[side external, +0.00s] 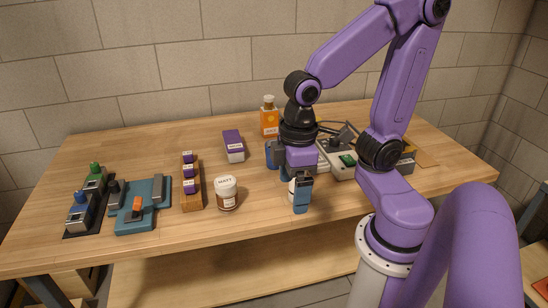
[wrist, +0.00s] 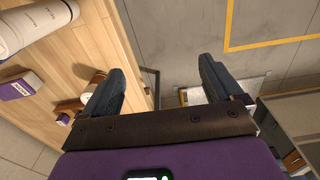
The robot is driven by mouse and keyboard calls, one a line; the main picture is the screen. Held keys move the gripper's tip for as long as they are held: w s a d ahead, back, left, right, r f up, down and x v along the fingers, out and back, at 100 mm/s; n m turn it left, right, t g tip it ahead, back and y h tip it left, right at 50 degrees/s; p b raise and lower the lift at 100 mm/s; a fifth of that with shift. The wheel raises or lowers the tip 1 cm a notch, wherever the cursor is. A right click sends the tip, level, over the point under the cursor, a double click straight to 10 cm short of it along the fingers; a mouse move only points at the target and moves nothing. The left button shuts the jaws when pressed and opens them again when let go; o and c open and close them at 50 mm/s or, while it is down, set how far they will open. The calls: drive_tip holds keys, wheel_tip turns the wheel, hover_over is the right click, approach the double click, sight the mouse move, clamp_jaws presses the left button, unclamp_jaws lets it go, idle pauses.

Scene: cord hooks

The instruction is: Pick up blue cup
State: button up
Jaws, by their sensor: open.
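A blue object (side external: 269,155), possibly the blue cup, stands on the table in the side external view, just left of my gripper and partly hidden by it. I cannot make out its full shape. My gripper (side external: 293,188) is over the table's front part, apart from the blue object as far as I can tell. In the wrist view my gripper (wrist: 166,80) has its fingers spread wide with nothing between them but floor beyond the table edge. No blue cup is clear in the wrist view.
A white-lidded jar (side external: 227,193), a purple box (side external: 233,146) and a wooden rack (side external: 191,184) stand left of my gripper. An orange bottle (side external: 269,117) is behind. A white cylinder (wrist: 28,22) lies at the wrist view's upper left. Grey devices (side external: 340,158) sit to the right.

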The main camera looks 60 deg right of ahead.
drive_tip(key=w+d+r+m, duration=0.1)
drive_tip(key=w+d+m, duration=0.3)
drive_tip(key=w+m, duration=0.35)
drive_tip(key=w+d+r+m, duration=0.1)
drive_tip(key=w+d+m, duration=0.4)
drive_tip(key=w, duration=0.4)
drive_tip(key=w+d+r+m+h, duration=0.1)
drive_tip(key=w+d+m, duration=0.2)
drive_tip(key=d+m, duration=0.5)
drive_tip(key=w+d+r+m+h, duration=0.1)
drive_tip(key=w+d+m, duration=0.1)
drive_tip(key=d+m, duration=0.65)
drive_tip(key=shift+w+d+f+n, duration=0.1)
drive_tip(key=shift+d+f+n, duration=0.5)
drive_tip(key=shift+f, duration=2.35)
drive_tip(key=shift+d+f+n, duration=0.2)
drive_tip(key=shift+d+f, duration=0.8)
drive_tip(key=shift+f, duration=1.95)
drive_tip(key=shift+w+d+f+n, duration=0.1)
drive_tip(key=shift+d+f+n, duration=0.5)
drive_tip(key=shift+f, duration=2.35)
drive_tip(key=shift+d, duration=0.2)
drive_tip(key=c, duration=1.1)
